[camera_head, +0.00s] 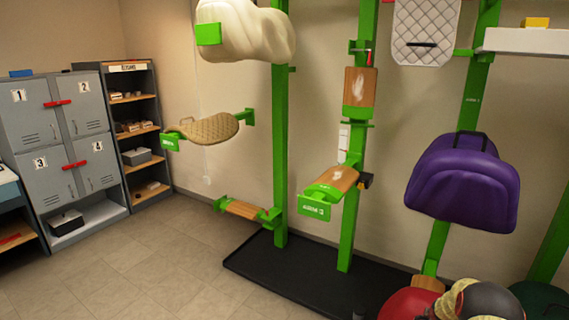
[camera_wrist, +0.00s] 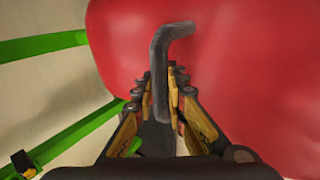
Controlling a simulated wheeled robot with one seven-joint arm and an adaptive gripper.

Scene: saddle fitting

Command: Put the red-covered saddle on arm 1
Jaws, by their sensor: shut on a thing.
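The red-covered saddle (camera_head: 408,304) shows at the bottom right of the head view, partly cut off by the frame edge. It fills much of the wrist view (camera_wrist: 240,80) as a smooth red surface. My gripper (camera_wrist: 162,85) is shut on a dark bent handle (camera_wrist: 170,35) that stands out from the red cover. In the head view my gripper (camera_head: 450,300) is over the red saddle. Several green rack arms show. One bare wood-topped arm (camera_head: 332,183) has a front label that I cannot read surely, and another (camera_head: 242,208) sits low at left. I cannot tell which is arm 1.
One wooden top (camera_head: 360,85) is upright. A black base tray (camera_head: 290,278) lies below the posts. Grey lockers (camera_head: 60,120) stand left; the floor before them is clear.

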